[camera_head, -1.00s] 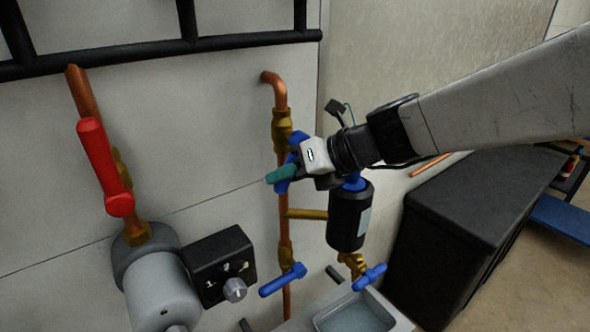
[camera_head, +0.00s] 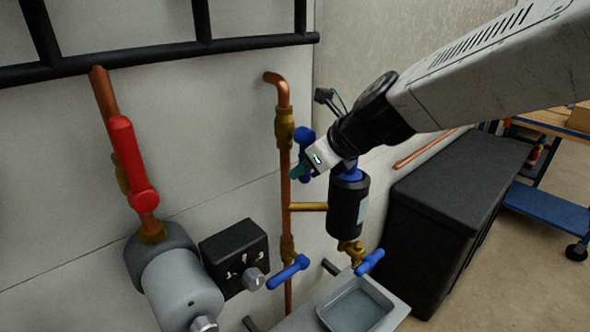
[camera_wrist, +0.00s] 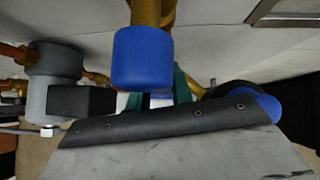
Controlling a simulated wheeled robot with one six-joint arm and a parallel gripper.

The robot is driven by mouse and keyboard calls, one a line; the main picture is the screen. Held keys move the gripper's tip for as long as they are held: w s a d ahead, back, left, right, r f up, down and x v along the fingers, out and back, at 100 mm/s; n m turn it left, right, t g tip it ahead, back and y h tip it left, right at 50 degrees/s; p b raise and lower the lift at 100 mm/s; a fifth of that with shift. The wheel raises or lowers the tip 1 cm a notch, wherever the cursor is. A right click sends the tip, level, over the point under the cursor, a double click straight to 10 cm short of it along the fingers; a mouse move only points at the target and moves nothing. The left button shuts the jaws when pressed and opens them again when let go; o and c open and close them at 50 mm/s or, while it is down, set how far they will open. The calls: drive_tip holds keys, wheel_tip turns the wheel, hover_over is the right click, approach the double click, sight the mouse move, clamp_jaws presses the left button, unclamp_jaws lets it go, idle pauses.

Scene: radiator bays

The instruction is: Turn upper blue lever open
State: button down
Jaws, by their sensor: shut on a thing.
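The upper blue lever (camera_head: 304,140) is on the brass valve (camera_head: 284,130) of the vertical copper pipe. It stands close to upright, just right of the pipe, its lower part partly hidden by my gripper. My gripper (camera_head: 300,170) has teal fingers and is shut on the blue lever near its lower end. In the wrist view the lever's rounded blue end (camera_wrist: 143,60) is large, in front of the brass fitting, with the teal fingers (camera_wrist: 160,95) just below it. The exact contact is hidden.
A lower blue lever (camera_head: 288,272) and a blue tap handle (camera_head: 370,262) sit below. A black cylinder (camera_head: 347,208) hangs close under my wrist. A red lever (camera_head: 130,160) is at left. A grey basin (camera_head: 398,312) and black cabinet (camera_head: 450,220) are lower right.

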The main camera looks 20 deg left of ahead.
drive_tip(key=shift+w+a+r, duration=0.1)
drive_tip(key=shift+r, duration=0.3)
drive_tip(key=c, duration=1.3)
unclamp_jaws()
drive_tip(key=shift+o, duration=0.2)
drive_tip(key=shift+f, duration=0.1)
drive_tip(key=v, duration=0.8)
drive_tip(key=shift+f, duration=0.1)
